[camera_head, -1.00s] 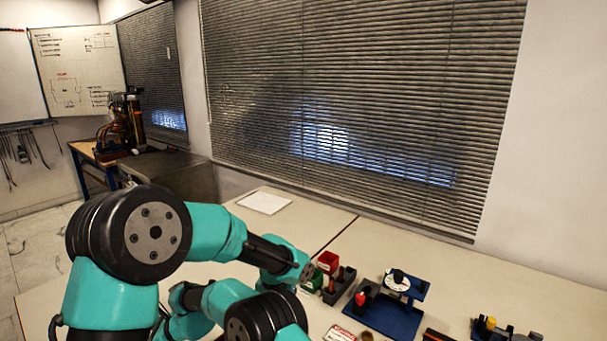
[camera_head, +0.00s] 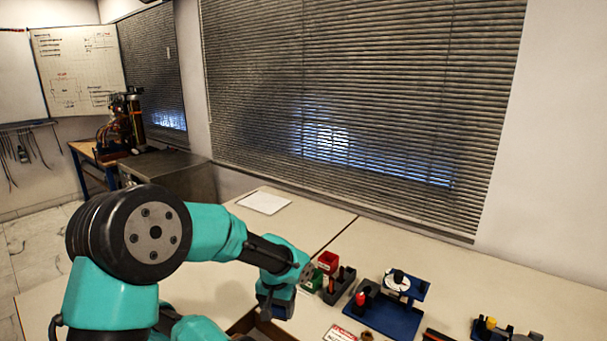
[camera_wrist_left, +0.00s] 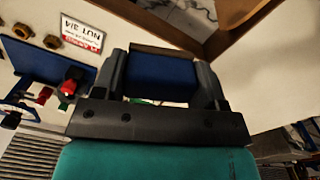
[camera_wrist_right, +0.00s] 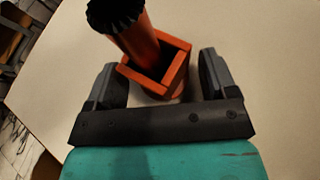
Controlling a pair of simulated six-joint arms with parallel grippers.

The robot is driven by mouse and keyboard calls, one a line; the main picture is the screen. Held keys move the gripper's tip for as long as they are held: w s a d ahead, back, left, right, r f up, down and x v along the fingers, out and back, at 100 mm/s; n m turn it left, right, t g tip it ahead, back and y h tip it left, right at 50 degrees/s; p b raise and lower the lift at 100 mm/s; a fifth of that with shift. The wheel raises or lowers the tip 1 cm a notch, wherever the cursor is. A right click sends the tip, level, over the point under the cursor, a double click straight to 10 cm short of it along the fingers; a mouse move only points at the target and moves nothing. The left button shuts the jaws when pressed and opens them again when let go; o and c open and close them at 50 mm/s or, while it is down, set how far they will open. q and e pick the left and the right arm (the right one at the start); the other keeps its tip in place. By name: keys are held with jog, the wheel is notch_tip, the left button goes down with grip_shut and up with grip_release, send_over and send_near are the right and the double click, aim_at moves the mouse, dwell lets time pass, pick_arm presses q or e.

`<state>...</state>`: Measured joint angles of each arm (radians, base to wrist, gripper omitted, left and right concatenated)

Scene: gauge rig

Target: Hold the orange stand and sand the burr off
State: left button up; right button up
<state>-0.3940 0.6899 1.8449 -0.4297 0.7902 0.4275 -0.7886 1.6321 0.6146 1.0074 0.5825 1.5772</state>
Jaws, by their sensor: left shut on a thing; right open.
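My left gripper (camera_wrist_left: 160,85) is shut on a dark blue block (camera_wrist_left: 158,84) with a brownish face along one side. In the head view the block (camera_head: 280,302) hangs under the left wrist. The orange stand (camera_wrist_right: 150,72) shows in the right wrist view as a square orange frame, with an orange post topped by a dark ribbed cap rising from it. My right gripper (camera_wrist_right: 157,75) is open, with one finger on each side of the stand. Whether the fingers touch it I cannot tell. The burr cannot be made out. The stand is not visible in the head view.
A brown-edged opening or tray (camera_head: 243,325) lies below the blue block. Brass nuts (camera_wrist_left: 22,31) lie beside the label. A white sheet (camera_head: 264,202) lies near the window.

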jog(key=c, duration=0.6)
pick_arm(q)
jog(key=a+r+n, duration=0.2)
jog(key=a+r, duration=0.4)
jog(key=a, duration=0.6)
jog(key=a+r+n, duration=0.3)
jog(key=a+r, duration=0.3)
jog(key=a, duration=0.5)
jog(key=a+r+n, duration=0.2)
jog(key=a+r, duration=0.4)
jog(key=a, duration=0.6)
jog(key=s+a+f+m, duration=0.1)
jog(key=a+f+m, duration=0.2)
jog(key=f, duration=0.3)
jog(key=s+a+f+m, duration=0.1)
jog(key=a+f+m, duration=0.3)
jog(key=f, duration=0.1)
jog(key=s+a+f+m, duration=0.1)
jog(key=a+f+m, duration=0.2)
jog(key=f, duration=0.3)
jog(key=shift+a+f+m, duration=0.3)
jog(key=shift+a+f, duration=0.05)
jog(key=shift+a, duration=0.5)
jog(key=shift+f, duration=0.25)
